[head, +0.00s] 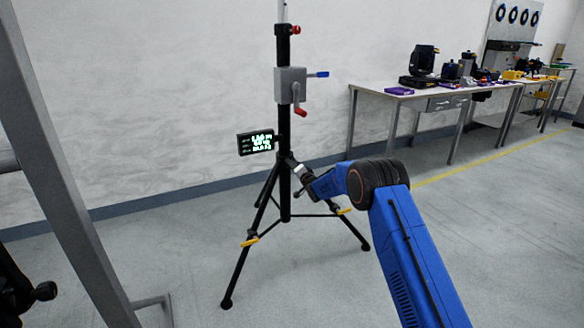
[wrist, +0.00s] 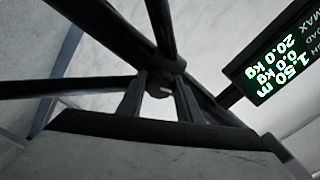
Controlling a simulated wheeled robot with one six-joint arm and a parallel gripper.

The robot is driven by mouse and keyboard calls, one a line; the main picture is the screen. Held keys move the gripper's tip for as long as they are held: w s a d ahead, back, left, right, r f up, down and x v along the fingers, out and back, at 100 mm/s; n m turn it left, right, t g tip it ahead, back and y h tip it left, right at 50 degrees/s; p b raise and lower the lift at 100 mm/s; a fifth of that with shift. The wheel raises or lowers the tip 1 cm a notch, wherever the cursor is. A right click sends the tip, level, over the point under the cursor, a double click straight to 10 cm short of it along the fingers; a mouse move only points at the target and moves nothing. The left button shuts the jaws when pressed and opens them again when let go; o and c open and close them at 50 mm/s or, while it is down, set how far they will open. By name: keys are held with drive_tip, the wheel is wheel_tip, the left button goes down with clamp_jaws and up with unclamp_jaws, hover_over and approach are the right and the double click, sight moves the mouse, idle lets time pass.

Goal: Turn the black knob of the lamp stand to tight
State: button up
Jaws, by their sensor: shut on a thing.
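The black lamp stand (head: 285,205) stands upright on spread tripod legs in the head view. In the wrist view its black knob (wrist: 161,84) shows a small light mark and sits between the two finger tips. My gripper (head: 292,164) reaches the stand from the right, at the height where the legs meet the pole. In the wrist view my gripper (wrist: 160,95) is shut on the knob. The knob is too small and covered to make out in the head view.
A lit display (head: 256,142) is fixed beside the pole, just above my gripper; it also shows in the wrist view (wrist: 280,60). A grey winch box (head: 291,85) with a red-handled crank sits higher. A workbench (head: 390,93) stands behind right. A grey metal frame (head: 62,175) rises at left.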

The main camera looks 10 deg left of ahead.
drive_tip(key=shift+f, duration=0.25)
drive_tip(key=o, duration=1)
drive_tip(key=shift+o, duration=0.2)
drive_tip(key=shift+r, duration=0.1)
drive_tip(key=v, duration=1.7)
drive_tip(key=shift+s+d, duration=0.2)
drive_tip(key=shift+r, duration=0.1)
